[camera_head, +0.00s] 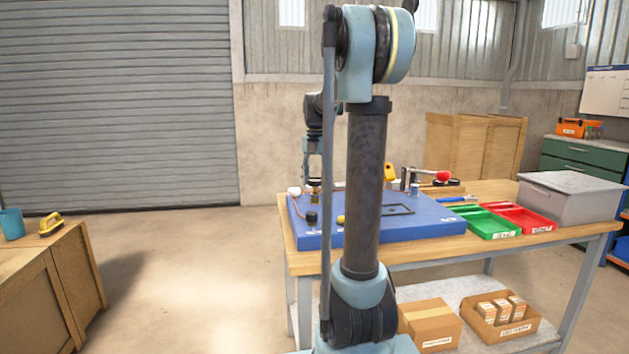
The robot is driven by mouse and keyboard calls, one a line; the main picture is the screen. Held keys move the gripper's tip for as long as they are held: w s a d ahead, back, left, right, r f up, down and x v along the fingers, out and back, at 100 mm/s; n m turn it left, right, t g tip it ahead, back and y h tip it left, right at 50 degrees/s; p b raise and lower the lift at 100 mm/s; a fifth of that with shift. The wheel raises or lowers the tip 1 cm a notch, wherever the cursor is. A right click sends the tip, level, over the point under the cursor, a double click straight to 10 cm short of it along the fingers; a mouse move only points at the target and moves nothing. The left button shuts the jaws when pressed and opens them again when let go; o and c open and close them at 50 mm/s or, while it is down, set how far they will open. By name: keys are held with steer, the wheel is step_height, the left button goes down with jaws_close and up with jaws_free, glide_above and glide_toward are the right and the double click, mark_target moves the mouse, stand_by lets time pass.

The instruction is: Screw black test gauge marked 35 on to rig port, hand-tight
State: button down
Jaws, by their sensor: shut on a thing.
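My gripper (314,174) points down over the left back part of the blue rig board (432,221) on the workbench. It is shut on a small dark and brass-coloured thing (314,186), too small to identify for sure as the black gauge. No number can be read. A black knob-like thing (311,217) stands on the board just in front of it. A white round-topped piece (294,191) is to its left. I cannot tell which fitting is the rig port, or whether the held thing touches it. My arm hides part of the board.
A red-handled clamp (442,175) stands at the back of the board. Green (487,223) and red (524,218) trays and a grey lidded bin (570,195) fill the bench's right. A low wooden cabinet (40,295) stands at left. The floor between is clear.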

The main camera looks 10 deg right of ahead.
steer(key=n, duration=0.3)
steer(key=shift+n, duration=0.3)
steer(key=shift+f, duration=0.35)
stand_by(0.7)
